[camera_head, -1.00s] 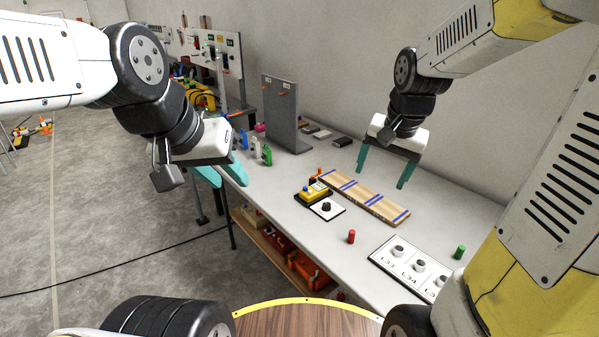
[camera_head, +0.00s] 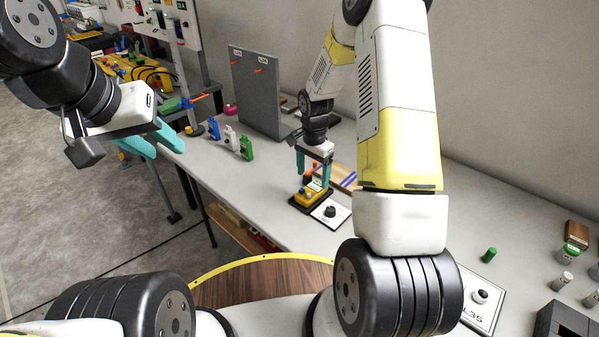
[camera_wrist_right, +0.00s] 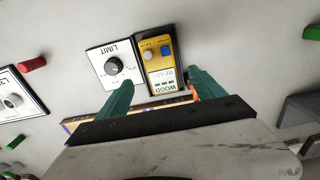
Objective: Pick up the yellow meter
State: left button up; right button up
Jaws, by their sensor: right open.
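The yellow meter (camera_head: 309,197) sits on the table in a dark holder, beside a white card with a black dial (camera_head: 330,211). In the right wrist view the meter (camera_wrist_right: 157,57) shows a blue button, a grey button and a pale label. My right gripper (camera_head: 312,180) is open and points down just above the meter. In the wrist view its fingertips (camera_wrist_right: 159,80) are on either side of the meter's near end, and nothing is gripped.
A wooden strip with blue lines (camera_head: 345,180) lies behind the meter. A grey upright panel (camera_head: 257,92) and several small coloured holders (camera_head: 230,138) stand further back. My right arm hides part of the table.

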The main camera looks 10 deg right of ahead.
aim_at(312, 190)
notch_tip(312, 190, down, 6)
jog(key=shift+w+a+r, duration=0.1)
jog(key=shift+r, duration=0.05)
grip_shut()
dwell(0.4)
